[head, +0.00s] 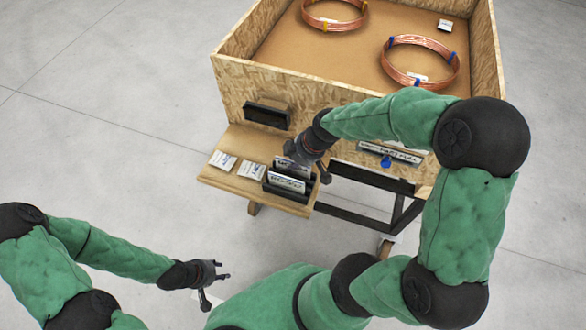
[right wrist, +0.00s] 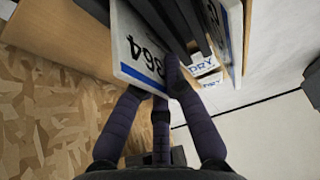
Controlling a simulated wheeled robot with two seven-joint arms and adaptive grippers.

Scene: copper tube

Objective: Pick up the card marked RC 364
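A white card with a blue edge (right wrist: 140,50) stands in a dark slotted holder; its visible digits read 364 upside down, and the rest of its marking is hidden. It appears to be the rear card (head: 284,166) in the head view. My right gripper (head: 322,172) is at the holder, with its fingers (right wrist: 155,85) around the card's near edge. One finger overlaps the printed face and another passes behind the card; whether they press on it I cannot tell. My left gripper (head: 226,285) is open and empty, low over the floor.
A front card (head: 287,183) stands in the holder. Behind is a wooden crate (head: 234,96) with copper coils (head: 420,42) (head: 334,25). A dark box (head: 267,114) is on its front.

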